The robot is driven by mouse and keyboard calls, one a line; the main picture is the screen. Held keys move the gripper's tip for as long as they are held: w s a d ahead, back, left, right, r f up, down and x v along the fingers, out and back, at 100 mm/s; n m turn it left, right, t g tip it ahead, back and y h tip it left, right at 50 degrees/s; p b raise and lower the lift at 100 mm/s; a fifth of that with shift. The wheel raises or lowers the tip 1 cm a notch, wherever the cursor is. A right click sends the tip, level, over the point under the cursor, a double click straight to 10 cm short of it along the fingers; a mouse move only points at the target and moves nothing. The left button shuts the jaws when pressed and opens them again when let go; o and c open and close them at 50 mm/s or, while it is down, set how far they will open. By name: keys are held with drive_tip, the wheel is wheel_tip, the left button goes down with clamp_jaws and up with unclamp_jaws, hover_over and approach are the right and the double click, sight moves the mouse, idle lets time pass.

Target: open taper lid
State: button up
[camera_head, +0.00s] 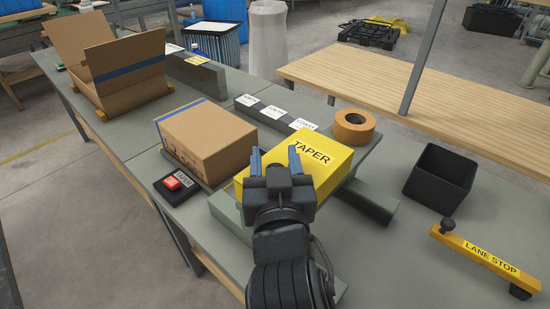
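The taper is a box with a yellow lid (327,167) marked TAPER, and it sits on a grey-green base on the bench. The lid looks down over its base, with no gap showing. My gripper (275,157) is over the lid's left front part, with its two fingers spread and nothing seen between them. My arm hides the lid's near left part and some of the base. I cannot tell whether the fingers touch the lid.
A closed carton (207,143) stands left of the taper, behind a red button box (172,184). A tape roll (353,127) lies behind the lid. A black bin (440,180) and an orange LANE STOP bar (484,257) are at right. An open carton (128,73) stands at far left.

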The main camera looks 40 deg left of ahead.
clamp_jaws()
drive_tip(key=shift+a+r, duration=0.1)
drive_tip(key=shift+r, duration=0.05)
idle(0.4)
